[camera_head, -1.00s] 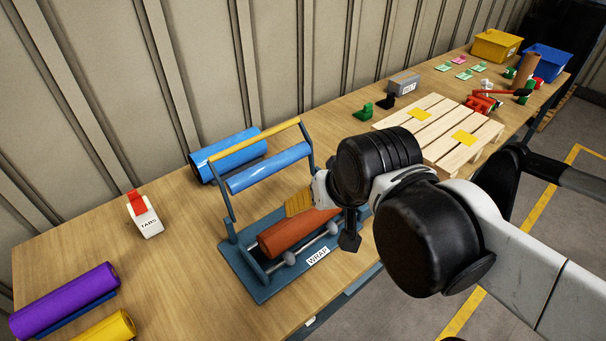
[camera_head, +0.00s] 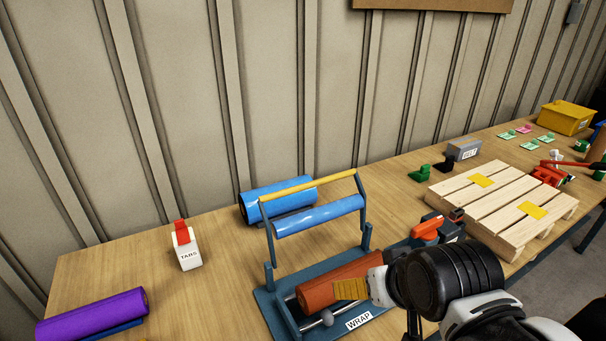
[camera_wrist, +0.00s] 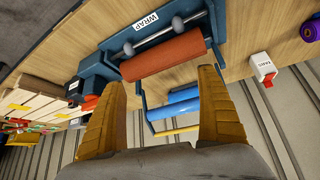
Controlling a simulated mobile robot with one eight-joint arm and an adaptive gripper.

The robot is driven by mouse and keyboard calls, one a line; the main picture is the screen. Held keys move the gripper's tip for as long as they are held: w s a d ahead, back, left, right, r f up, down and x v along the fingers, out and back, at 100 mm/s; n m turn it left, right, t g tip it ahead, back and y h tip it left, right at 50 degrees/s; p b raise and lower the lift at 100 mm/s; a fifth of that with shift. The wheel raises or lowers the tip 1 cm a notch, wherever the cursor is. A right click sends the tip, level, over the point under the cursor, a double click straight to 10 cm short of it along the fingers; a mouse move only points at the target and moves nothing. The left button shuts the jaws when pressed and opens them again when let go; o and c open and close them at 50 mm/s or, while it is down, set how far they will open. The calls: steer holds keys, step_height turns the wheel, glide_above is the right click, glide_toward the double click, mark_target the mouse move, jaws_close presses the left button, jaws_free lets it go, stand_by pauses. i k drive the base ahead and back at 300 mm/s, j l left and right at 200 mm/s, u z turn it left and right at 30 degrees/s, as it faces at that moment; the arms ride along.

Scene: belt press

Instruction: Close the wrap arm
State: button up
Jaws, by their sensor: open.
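The wrap machine has a blue base (camera_head: 270,309) labelled WRAP and an orange-brown roller (camera_head: 338,280) lying across it. Its wrap arm, with a blue roll (camera_head: 318,216) and a yellow bar (camera_head: 308,187), stands raised above the back of the base. My gripper (camera_head: 351,289) is in front of the orange-brown roller, at its right end in the head view. In the wrist view my gripper (camera_wrist: 160,100) shows two yellow fingers spread apart with nothing between them. The roller (camera_wrist: 165,57), blue roll (camera_wrist: 174,109) and yellow bar (camera_wrist: 176,131) lie beyond the fingertips.
Behind the wrap arm lies another blue roll (camera_head: 262,201). A TABS dispenser (camera_head: 186,247) and a purple roll (camera_head: 92,315) are at the left. An orange-and-dark tool (camera_head: 436,229) and a wooden pallet (camera_head: 500,208) are at the right. The table between dispenser and machine is clear.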

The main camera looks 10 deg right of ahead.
mark_target(287, 226)
steer(key=k+j, duration=0.15)
steer(key=j, duration=0.2)
steer(key=k+j, duration=0.1)
steer(key=j, duration=0.2)
steer(key=k+j, duration=0.15)
steer(key=j, duration=0.2)
steer(key=k+j, duration=0.15)
steer(key=j, duration=0.15)
steer(key=k+j, duration=0.1)
steer(key=j, duration=0.25)
steer(key=z, duration=0.05)
